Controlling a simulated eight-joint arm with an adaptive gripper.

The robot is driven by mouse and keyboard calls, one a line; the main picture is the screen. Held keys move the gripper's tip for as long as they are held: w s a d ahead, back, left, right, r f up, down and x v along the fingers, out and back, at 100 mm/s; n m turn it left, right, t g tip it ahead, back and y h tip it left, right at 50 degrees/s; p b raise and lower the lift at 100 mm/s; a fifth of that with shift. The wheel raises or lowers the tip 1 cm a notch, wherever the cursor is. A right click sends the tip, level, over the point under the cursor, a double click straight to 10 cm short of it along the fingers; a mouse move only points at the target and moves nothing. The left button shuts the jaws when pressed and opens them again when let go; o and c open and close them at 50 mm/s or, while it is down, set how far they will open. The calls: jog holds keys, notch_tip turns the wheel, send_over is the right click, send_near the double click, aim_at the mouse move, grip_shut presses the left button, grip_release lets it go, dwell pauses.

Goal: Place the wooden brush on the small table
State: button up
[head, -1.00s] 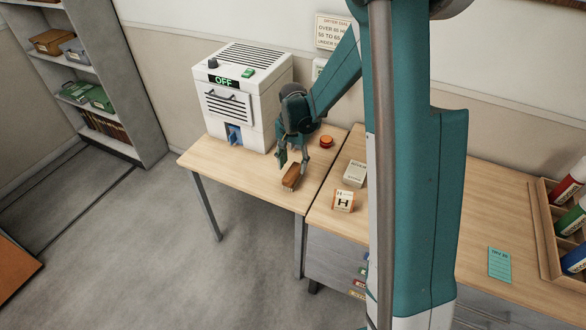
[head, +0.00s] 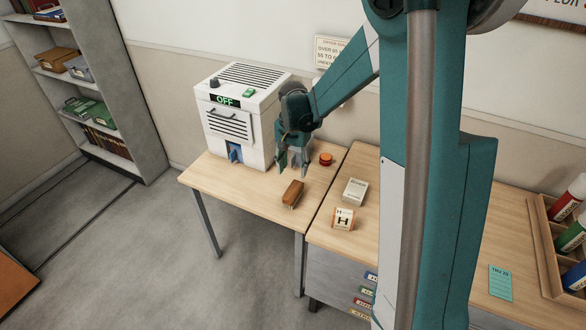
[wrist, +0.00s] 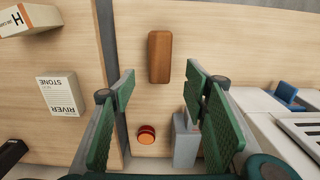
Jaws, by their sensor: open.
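The wooden brush (head: 292,194) is a brown block lying on the small wooden table (head: 230,181), near its front right corner. The wrist view shows the brush (wrist: 160,57) flat on the tabletop, beyond the fingertips and apart from them. My gripper (head: 291,166) is open and empty, above the table and behind the brush. In the wrist view its green finger pads (wrist: 160,85) stand wide apart with nothing between them.
A white machine (head: 239,119) marked OFF stands on the table's left side. A red button (head: 325,159) is right of my gripper. A white box (head: 355,191) and a box marked H (head: 343,219) stand on the adjoining desk (head: 327,233). The table's front left is clear.

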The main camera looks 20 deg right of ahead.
dwell(0.3)
jog(key=s+a+r+n+t, duration=0.3)
jog(key=s+r+n, duration=0.1)
jog(key=s+r, duration=1)
jog(key=s+a+r+n+t, duration=0.1)
jog(key=s+r+n+t, duration=0.1)
jog(key=s, duration=0.6)
jog(key=s+a+r+n+t, duration=0.1)
jog(key=s+r+n+t, duration=0.1)
jog(key=s, duration=0.7)
jog(key=shift+a+r+n, duration=0.25)
jog(key=shift+r+n, duration=0.25)
jog(key=shift+r, duration=0.3)
